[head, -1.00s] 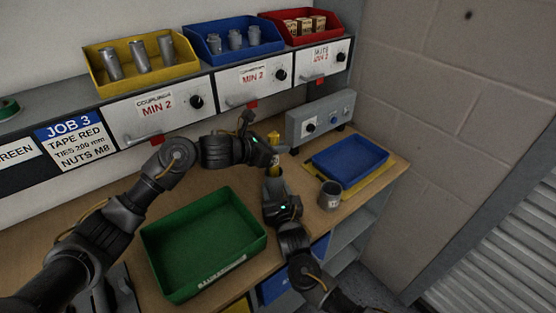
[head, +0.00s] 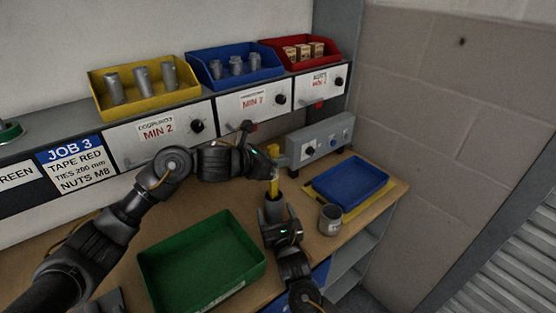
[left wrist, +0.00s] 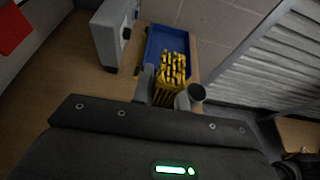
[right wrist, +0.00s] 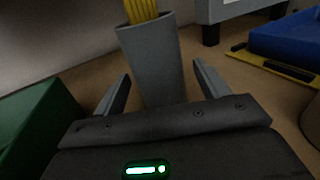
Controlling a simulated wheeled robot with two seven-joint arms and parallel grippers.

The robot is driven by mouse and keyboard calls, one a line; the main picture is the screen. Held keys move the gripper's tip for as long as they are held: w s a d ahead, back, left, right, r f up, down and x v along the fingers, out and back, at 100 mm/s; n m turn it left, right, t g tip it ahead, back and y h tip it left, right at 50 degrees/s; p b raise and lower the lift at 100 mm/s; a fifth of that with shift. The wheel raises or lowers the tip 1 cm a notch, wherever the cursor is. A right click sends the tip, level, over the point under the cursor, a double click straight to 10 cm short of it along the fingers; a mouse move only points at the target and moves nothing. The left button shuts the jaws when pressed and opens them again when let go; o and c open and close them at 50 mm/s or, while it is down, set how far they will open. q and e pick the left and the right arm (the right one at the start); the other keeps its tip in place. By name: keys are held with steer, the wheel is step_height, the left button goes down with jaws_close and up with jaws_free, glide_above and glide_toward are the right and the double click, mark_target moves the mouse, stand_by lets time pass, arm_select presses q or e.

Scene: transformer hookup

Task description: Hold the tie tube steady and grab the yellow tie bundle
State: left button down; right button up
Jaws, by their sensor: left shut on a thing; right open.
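The yellow tie bundle (head: 273,186) stands upright, with its lower end in the mouth of the grey tie tube (right wrist: 155,62). My left gripper (head: 269,168) is shut on the bundle above the tube. The left wrist view shows the bundle's many yellow ends (left wrist: 172,72) between the fingers. My right gripper (right wrist: 160,85) is open, with one finger on each side of the tube. I cannot see either finger touching it. In the head view my right gripper (head: 274,207) is just below the left one and hides most of the tube.
A green bin (head: 205,262) stands on the bench left of my right arm. A grey cup (head: 330,220) and a blue tray (head: 350,184) on a yellow mat are to the right. A grey control box (head: 318,143) stands behind. Drawers and parts bins line the back.

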steer(key=v, duration=1.2)
steer(key=shift+w+a, duration=0.1)
steer(key=x, duration=1.2)
